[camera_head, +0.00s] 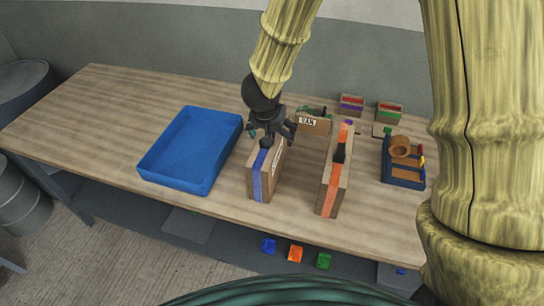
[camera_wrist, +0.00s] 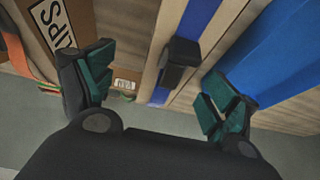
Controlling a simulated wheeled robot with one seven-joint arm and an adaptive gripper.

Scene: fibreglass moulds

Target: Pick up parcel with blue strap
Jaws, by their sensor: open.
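The parcel with the blue strap (camera_head: 258,184) stands upright on the table, just right of the blue tray. In the wrist view its blue strap (camera_wrist: 197,20) runs along the parcel's top, with a black handle block (camera_wrist: 181,62) on it. My gripper (camera_head: 272,132) is above the parcel's top. In the wrist view my gripper (camera_wrist: 160,95) is open, one finger on each side of the black handle block, with visible gaps and nothing held. The gripper hides part of the parcel's top in the head view.
A blue tray (camera_head: 172,181) stands close on the left, empty. A parcel with an orange strap (camera_head: 329,190) stands to the right. A box labelled VAN (camera_head: 316,125) is behind. A blue rack (camera_head: 404,182) is further right. The table's left end (camera_head: 95,115) is clear.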

